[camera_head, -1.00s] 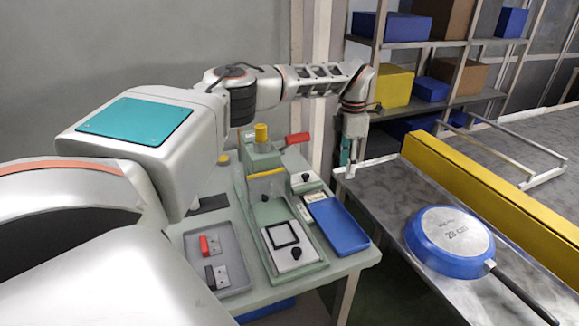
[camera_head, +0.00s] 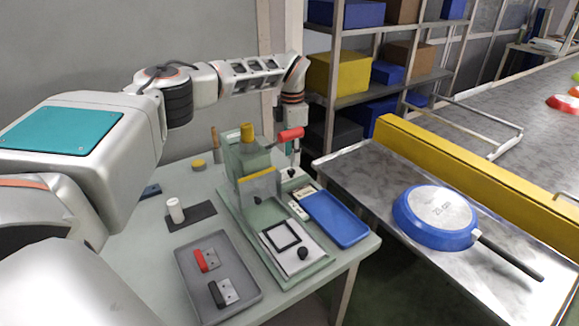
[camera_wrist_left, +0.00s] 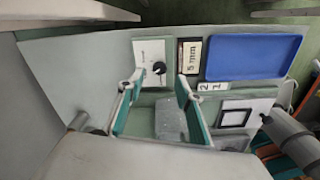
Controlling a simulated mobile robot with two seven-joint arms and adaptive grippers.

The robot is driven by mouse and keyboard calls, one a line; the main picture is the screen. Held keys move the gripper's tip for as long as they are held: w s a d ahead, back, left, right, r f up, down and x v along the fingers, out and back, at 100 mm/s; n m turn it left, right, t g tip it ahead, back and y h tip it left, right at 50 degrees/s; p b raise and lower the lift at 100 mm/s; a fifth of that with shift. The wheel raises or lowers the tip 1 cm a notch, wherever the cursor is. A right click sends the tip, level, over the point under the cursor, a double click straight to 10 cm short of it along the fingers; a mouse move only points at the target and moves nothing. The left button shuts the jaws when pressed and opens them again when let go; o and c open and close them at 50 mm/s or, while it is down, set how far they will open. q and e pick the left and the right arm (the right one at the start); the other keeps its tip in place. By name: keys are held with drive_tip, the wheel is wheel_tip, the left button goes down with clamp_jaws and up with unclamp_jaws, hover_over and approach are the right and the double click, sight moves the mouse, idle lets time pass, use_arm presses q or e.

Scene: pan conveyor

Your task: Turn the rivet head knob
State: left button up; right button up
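The black rivet head knob (camera_wrist_left: 159,68) is on a white plate (camera_wrist_left: 150,50) in the left wrist view. In the head view, the knob (camera_head: 291,172) is small, on a block behind the blue tray. My left gripper (camera_wrist_left: 160,76) is open, with its teal fingertips on either side of the knob in the wrist view. I cannot tell whether they touch it. In the head view, my left gripper (camera_head: 293,159) hangs down above the knob, partly hidden by the red press handle (camera_head: 290,134). My right gripper is in neither view.
The green press (camera_head: 250,160) stands close beside the gripper. A blue tray (camera_head: 337,219) and a "5 mm" card (camera_wrist_left: 189,55) lie nearby. A grey tray (camera_head: 240,268) holds red and black handled pieces. A blue pan (camera_head: 405,222) lies on the metal surface at right.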

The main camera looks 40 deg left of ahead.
sight(291, 170)
use_arm(q)
wheel_tip(291, 170, down, 5)
drive_tip(key=shift+f, duration=0.1)
idle(0.3)
clamp_jaws()
